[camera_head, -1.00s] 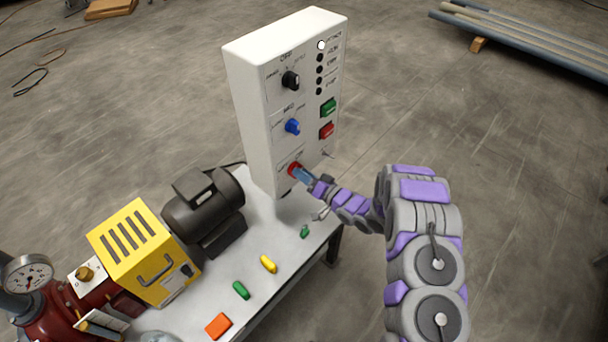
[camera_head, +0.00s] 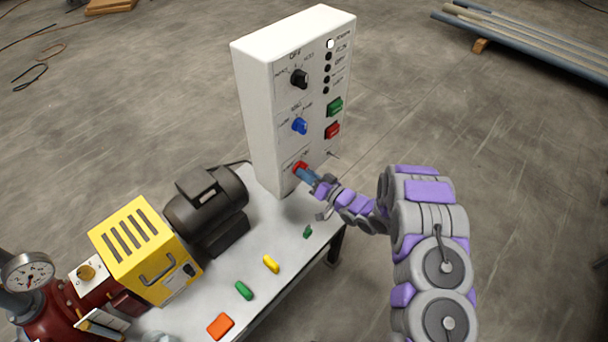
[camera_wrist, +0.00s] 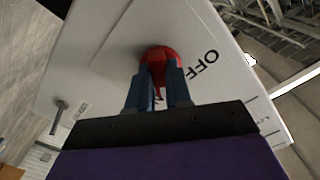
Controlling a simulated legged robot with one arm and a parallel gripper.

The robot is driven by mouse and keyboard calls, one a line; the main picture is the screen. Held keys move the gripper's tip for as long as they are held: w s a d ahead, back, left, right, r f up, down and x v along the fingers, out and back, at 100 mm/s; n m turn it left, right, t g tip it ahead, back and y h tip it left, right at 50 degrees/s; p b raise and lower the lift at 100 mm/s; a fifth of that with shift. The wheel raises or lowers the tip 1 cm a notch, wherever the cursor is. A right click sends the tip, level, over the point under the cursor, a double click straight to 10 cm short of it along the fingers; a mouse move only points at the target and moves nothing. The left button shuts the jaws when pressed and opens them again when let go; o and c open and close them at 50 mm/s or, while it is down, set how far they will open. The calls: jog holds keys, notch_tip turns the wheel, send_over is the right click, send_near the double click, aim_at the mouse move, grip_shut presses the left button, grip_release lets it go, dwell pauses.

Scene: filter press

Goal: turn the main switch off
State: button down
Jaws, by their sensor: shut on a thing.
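The white control box (camera_head: 262,110) stands upright at the back of the table. The red main switch (camera_head: 299,166) is low on its front face. My gripper (camera_head: 308,176) is at this switch, its blue fingers shut on the red knob. In the wrist view the red knob (camera_wrist: 161,62) sits between the two blue fingers of my gripper (camera_wrist: 160,80), with "OFF" printed to its right. The fingers hide much of the knob, so I cannot tell its exact setting.
Above are a black knob (camera_head: 300,79), a blue knob (camera_head: 299,126), a green button (camera_head: 335,106) and a red button (camera_head: 332,130). A small toggle (camera_head: 333,154) is close to my gripper. A motor (camera_head: 207,210) and yellow box (camera_head: 146,250) stand left on the table (camera_head: 271,222).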

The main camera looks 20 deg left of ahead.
jog(key=shift+w+d+n+b, duration=0.1)
jog(key=shift+n+b, duration=2.7)
jog(key=shift+n, duration=1.2)
jog(key=shift+w+d+n+b, duration=0.1)
jog(key=shift+n+b, duration=2.65)
jog(key=shift+n, duration=1.25)
jog(key=shift+s, duration=0.1)
jog(key=c, duration=1)
grip_release()
jog(key=shift+c, duration=0.2)
jog(key=p+v, duration=0.2)
jog(key=v, duration=1.5)
jog(key=shift+p, duration=0.35)
